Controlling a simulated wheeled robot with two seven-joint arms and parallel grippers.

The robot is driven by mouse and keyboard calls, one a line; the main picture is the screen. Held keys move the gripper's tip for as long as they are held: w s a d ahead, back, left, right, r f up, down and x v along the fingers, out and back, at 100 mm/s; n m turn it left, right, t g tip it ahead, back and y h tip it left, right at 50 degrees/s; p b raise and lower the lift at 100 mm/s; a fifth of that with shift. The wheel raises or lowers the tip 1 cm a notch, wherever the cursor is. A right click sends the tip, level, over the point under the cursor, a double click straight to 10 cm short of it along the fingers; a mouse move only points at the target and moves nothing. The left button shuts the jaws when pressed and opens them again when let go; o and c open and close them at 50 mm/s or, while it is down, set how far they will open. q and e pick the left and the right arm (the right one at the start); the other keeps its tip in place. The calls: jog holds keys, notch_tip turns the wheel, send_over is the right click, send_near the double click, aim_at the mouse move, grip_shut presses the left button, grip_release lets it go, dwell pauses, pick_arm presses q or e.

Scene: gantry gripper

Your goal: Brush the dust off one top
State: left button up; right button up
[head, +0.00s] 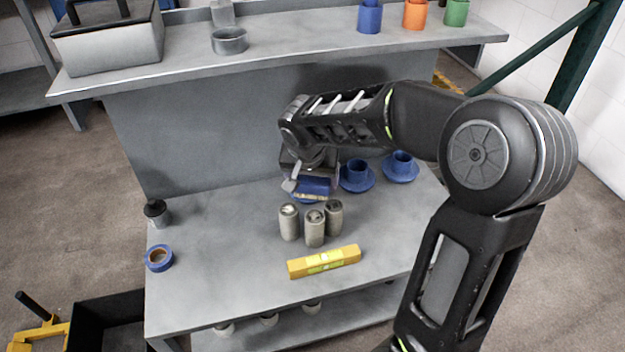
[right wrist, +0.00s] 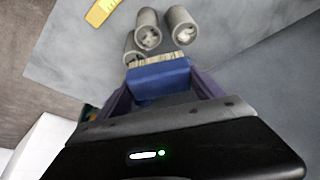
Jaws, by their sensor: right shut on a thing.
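My right gripper (head: 312,172) is shut on a blue brush (head: 313,186). The brush also shows in the right wrist view (right wrist: 160,80), between the two fingers, with its pale bristles pointing towards the cylinders. Three grey cylinders stand upright close together on the bench: a left one (head: 289,224), a front one (head: 315,232) and a right one (head: 334,218). Pale patches show on their tops. In the head view the brush is just behind them. In the wrist view the bristles overlap one cylinder (right wrist: 130,47); I cannot tell whether they touch. My left gripper is out of view.
Blue cups (head: 357,172) (head: 400,162) on saucers stand behind right. A blue tape roll (head: 159,258) and a dark-topped jar (head: 156,213) are at left. Bare bench lies between.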

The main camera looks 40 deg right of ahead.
jog(key=shift+r+p, duration=0.7)
jog(key=shift+r, duration=0.8)
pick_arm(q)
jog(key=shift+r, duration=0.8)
pick_arm(e)
jog(key=shift+f, duration=0.1)
